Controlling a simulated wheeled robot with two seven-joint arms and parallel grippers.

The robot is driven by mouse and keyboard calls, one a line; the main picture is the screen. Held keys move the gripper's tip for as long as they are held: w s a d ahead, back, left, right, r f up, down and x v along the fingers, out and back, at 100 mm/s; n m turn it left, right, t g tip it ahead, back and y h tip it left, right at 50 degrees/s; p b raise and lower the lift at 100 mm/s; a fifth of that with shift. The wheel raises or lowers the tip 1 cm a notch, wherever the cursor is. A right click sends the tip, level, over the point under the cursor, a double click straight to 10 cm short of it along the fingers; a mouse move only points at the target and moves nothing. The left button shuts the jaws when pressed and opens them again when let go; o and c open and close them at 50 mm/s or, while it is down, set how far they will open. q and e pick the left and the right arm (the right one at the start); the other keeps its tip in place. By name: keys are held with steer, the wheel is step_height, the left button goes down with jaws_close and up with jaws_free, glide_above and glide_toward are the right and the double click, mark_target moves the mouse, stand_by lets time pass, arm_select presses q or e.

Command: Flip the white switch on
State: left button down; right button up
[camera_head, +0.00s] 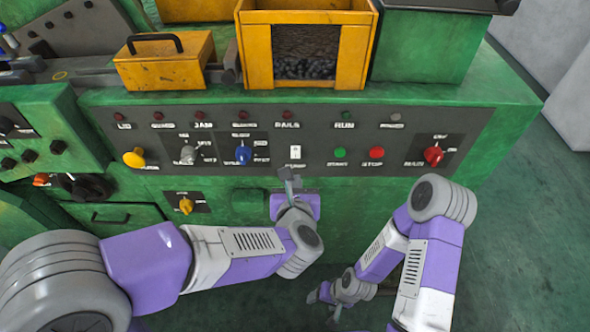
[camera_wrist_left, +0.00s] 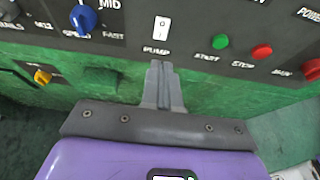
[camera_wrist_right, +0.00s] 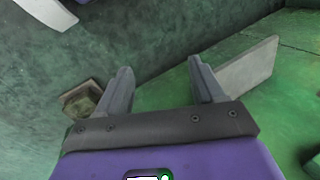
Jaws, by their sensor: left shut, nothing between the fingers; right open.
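The white switch (camera_head: 295,152) is a small upright rocker on the dark control panel (camera_head: 220,110), above the label PUMP. It also shows in the left wrist view (camera_wrist_left: 162,27), just above my left fingertips. My left gripper (camera_head: 287,176) is shut and empty, just below the switch and apart from it in the picture; in the left wrist view its closed fingers (camera_wrist_left: 160,68) point up toward the PUMP label. My right gripper (camera_head: 330,300) hangs low, well away from the panel; in the right wrist view its fingers (camera_wrist_right: 158,80) are apart with nothing between them.
A blue knob (camera_head: 243,155) sits left of the switch. Green (camera_head: 340,153) and red (camera_head: 376,153) buttons and a red knob (camera_head: 433,155) sit to the right. A yellow bin (camera_head: 255,45) of dark pieces stands on the machine above. Open floor (camera_head: 520,220) lies at right.

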arm_select(q)
steer(key=shift+v, duration=1.15)
